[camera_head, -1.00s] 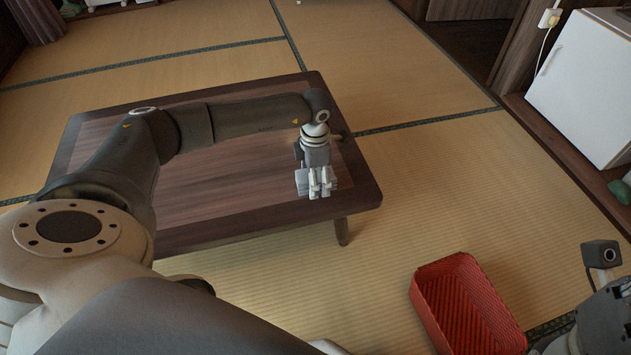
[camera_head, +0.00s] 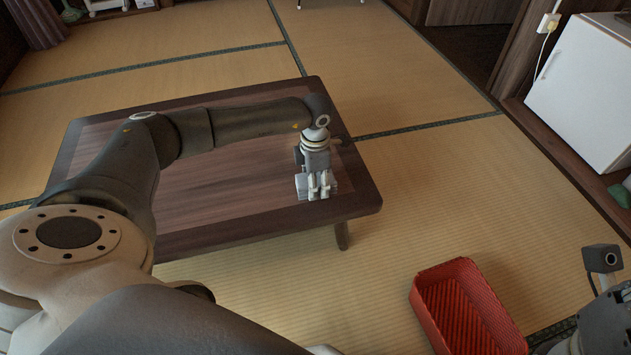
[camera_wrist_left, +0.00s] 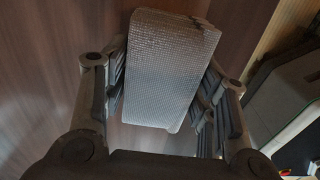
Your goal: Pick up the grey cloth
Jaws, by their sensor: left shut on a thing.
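The grey cloth (camera_wrist_left: 168,62) is a folded, waffle-textured bundle that fills the middle of the left wrist view, between the two fingers of my left gripper (camera_wrist_left: 165,100). In the head view my left gripper (camera_head: 319,193) points down over the right part of the low wooden table (camera_head: 230,230), shut on the cloth. Only small grey edges of the cloth (camera_head: 333,187) show beside the fingers there. I cannot tell whether the cloth touches the tabletop. My right arm shows only in part at the lower right of the head view; its fingers are not visible.
A red basket (camera_head: 422,310) sits on the tatami floor to the right of the table and looks empty. A white cabinet (camera_head: 580,90) stands at the upper right. The tatami (camera_head: 430,170) between the table and the cabinet is clear.

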